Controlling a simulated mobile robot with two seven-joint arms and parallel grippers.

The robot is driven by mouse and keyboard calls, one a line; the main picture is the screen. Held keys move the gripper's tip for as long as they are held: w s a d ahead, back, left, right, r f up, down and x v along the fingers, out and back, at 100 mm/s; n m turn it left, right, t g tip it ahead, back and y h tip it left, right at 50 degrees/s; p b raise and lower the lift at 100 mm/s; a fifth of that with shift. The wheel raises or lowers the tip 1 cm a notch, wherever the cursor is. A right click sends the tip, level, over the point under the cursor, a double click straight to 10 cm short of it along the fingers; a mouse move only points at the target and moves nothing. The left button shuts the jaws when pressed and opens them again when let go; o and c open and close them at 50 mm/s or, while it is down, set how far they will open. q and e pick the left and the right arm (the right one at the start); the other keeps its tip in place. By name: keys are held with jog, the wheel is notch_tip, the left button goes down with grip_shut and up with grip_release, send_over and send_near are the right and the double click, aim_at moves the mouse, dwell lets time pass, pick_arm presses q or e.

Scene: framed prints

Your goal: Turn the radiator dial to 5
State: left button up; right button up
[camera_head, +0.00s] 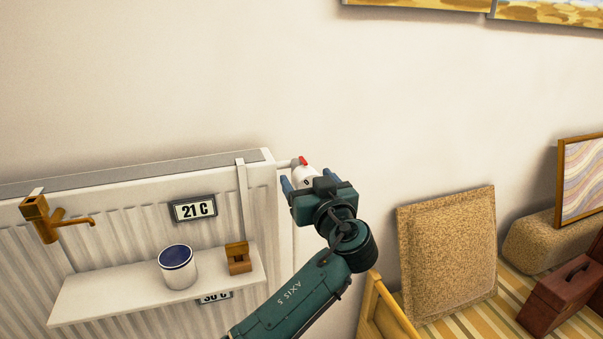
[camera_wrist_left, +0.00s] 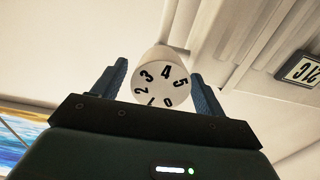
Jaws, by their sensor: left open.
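The white radiator dial (camera_head: 304,175) sits at the radiator's upper right corner, with a red mark (camera_head: 303,160) at its far side. In the left wrist view the dial (camera_wrist_left: 161,84) faces me with numerals 0 to 5 in black; 4 is near the top, 5 at the upper right and 0 at the bottom. My left gripper (camera_head: 308,181) is open in front of the dial. The red mark is hidden in the wrist view. My right gripper is not in view.
The white radiator (camera_head: 110,185) carries a "21 C" sign (camera_head: 194,209), a brass tap (camera_head: 48,218) and a shelf (camera_head: 100,297) with a white pot (camera_head: 178,268) and a small wooden block (camera_head: 238,259). A tan cushion (camera_head: 448,254) and a red-brown case (camera_head: 562,296) stand right.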

pick_arm(q)
jog(key=shift+w, duration=0.15)
jog(key=c, duration=0.9)
